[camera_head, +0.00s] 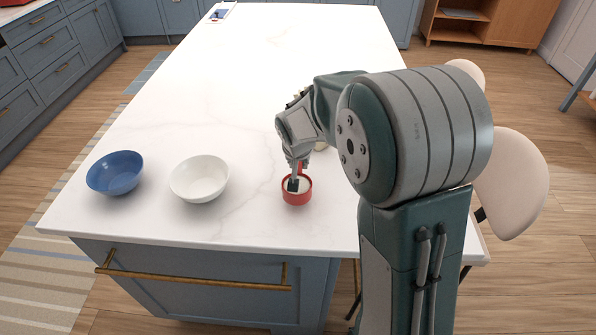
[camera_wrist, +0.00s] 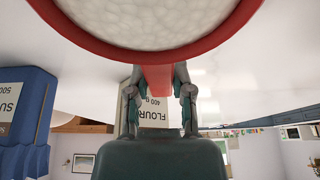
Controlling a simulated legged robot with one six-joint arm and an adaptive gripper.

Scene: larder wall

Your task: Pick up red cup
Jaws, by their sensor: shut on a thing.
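The red cup (camera_head: 297,197) is at the front of the white island top, upright, right of the white bowl. In the wrist view the cup's red rim (camera_wrist: 222,38) fills the top, with a pale speckled inside. Its red handle (camera_wrist: 158,82) sits between the two fingers. My gripper (camera_head: 296,180) reaches down to the cup from behind and is shut on the handle; its fingers also show in the wrist view (camera_wrist: 158,88). Whether the cup touches the counter or is just above it, I cannot tell.
A white bowl (camera_head: 200,179) and a blue bowl (camera_head: 115,173) stand left of the cup. In the wrist view a flour package (camera_wrist: 152,110) and a blue sugar package (camera_wrist: 24,118) stand beyond the gripper. The island's middle (camera_head: 240,70) is clear. A pale stool (camera_head: 510,180) is at the right.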

